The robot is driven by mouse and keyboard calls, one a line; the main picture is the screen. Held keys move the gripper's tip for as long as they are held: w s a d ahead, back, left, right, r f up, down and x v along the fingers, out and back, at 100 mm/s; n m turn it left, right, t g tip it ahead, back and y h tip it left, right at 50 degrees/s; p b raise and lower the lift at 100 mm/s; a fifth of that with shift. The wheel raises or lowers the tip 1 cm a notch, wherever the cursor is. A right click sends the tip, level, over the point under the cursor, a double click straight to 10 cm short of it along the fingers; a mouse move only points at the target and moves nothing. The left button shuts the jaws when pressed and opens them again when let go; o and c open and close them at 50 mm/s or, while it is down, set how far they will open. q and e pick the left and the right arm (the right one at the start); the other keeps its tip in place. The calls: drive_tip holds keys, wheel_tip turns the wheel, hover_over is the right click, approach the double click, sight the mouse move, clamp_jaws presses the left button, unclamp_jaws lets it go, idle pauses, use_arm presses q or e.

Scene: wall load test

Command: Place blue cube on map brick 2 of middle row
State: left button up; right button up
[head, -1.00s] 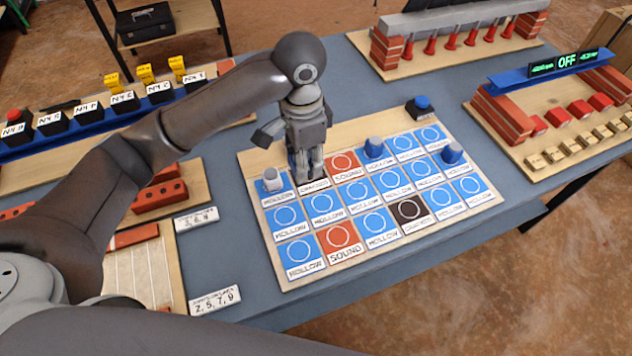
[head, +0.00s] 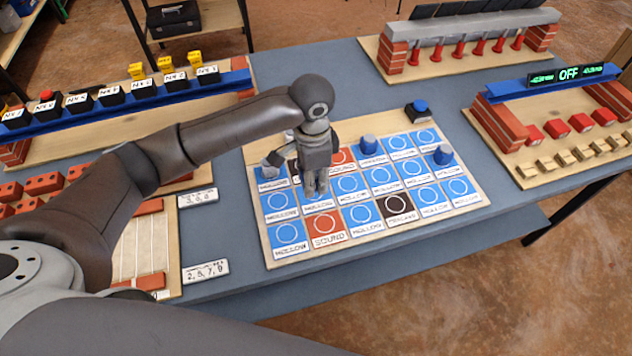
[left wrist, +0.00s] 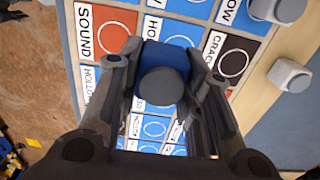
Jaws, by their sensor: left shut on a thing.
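The map board (head: 461,205) holds three rows of labelled bricks, mostly blue "HOLLOW" ones. My left gripper (head: 317,190) points down over the second brick of the middle row (head: 317,200), largely covering it. In the left wrist view, the left gripper (left wrist: 165,105) is shut on a blue cube (left wrist: 165,60) with a grey round top. The same brick (left wrist: 172,30) shows behind the cube, between an orange "SOUND" brick (left wrist: 103,35) and a dark cracked brick (left wrist: 230,60). Whether the cube touches the brick is unclear. My right gripper is not in view.
Blue cubes stand on the fourth top-row brick (head: 368,147) and last middle-row brick (head: 443,156). A grey-topped piece (head: 270,165) is on the first top-row brick. A blue button (head: 418,109) stands behind the map. Brick rigs stand at the back right.

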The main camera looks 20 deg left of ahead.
sight(316, 176)
use_arm(q)
drive_tip(key=w+f, duration=0.2)
drive_tip(key=f, duration=0.1)
drive_tip(key=shift+w+a, duration=0.1)
drive_tip(key=shift+w, duration=0.2)
drive_tip(key=shift+w+f, duration=0.35)
drive_tip(key=shift+f, duration=0.2)
wheel_tip(316, 176, down, 3)
drive_tip(key=shift+a+r+p, duration=0.1)
drive_tip(key=shift+p, duration=0.3)
drive_tip(key=shift+s, duration=0.1)
drive_tip(key=o, duration=1.1)
drive_tip(key=shift+c, duration=0.2)
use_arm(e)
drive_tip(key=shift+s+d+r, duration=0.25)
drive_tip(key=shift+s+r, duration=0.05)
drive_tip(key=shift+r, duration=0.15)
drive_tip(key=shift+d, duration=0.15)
use_arm(q)
drive_tip(key=shift+r, duration=0.1)
wheel_tip(316, 176, up, 12)
drive_tip(key=b, duration=0.1)
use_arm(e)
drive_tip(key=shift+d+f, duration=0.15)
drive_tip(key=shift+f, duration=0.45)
